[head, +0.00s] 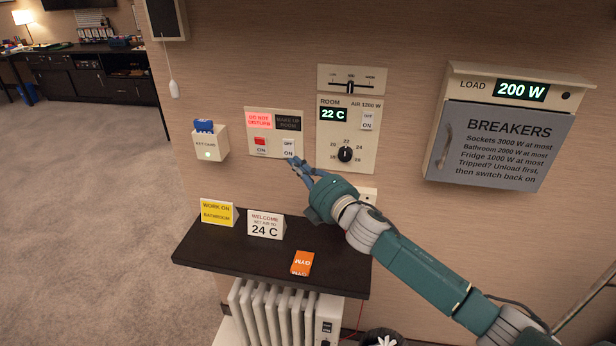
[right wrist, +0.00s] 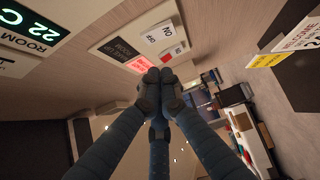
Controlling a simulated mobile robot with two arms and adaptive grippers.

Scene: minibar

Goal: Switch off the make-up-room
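The sign panel (head: 270,150) on the wall has a lit red DO NOT DISTURB label (head: 259,119) and a dark MAKE UP ROOM label (head: 288,123). Below them are a red rocker switch (head: 260,142) with ON showing and a white rocker switch (head: 289,147) marked OFF and ON. My right gripper (head: 292,162) has its fingertips at the lower edge of the white switch; I cannot tell whether they touch it. In the right wrist view its fingers (right wrist: 160,78) are shut together and empty, with the panel just beyond. My left gripper is out of view.
The thermostat panel (head: 347,165) is close on the right, and the key card holder (head: 208,142) is on the left. A dark shelf (head: 230,258) with small cards is below, above a radiator (head: 270,312). The breaker box (head: 498,140) is further right.

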